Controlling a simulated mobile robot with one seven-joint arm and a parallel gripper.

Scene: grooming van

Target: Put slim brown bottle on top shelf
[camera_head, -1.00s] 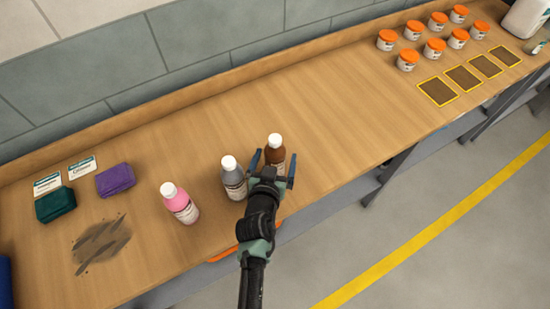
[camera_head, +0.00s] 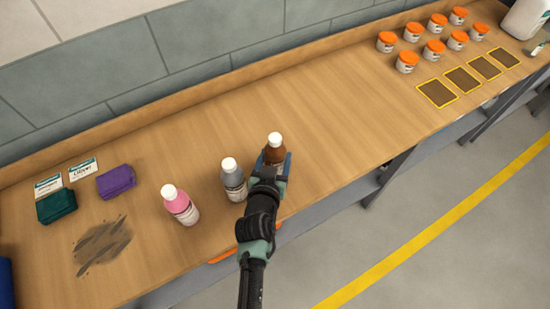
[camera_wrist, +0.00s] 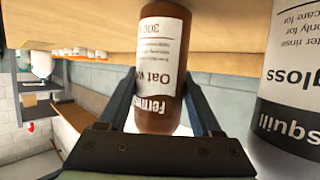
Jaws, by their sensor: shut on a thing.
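The slim brown bottle (camera_head: 274,150) with a white cap stands on the wooden bench, at the right end of a row of bottles. My gripper (camera_head: 275,162) is shut on it from the front, with one finger on each side. In the wrist view the brown bottle (camera_wrist: 160,70) with its white label sits between the two fingers (camera_wrist: 160,105). My gripper hides the bottle's lower part in the head view.
A grey bottle (camera_head: 233,180) stands close to the left of my gripper, and a pink bottle (camera_head: 180,205) further left. Orange-lidded jars (camera_head: 407,62) stand at the far right. The bench middle (camera_head: 330,110) is clear.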

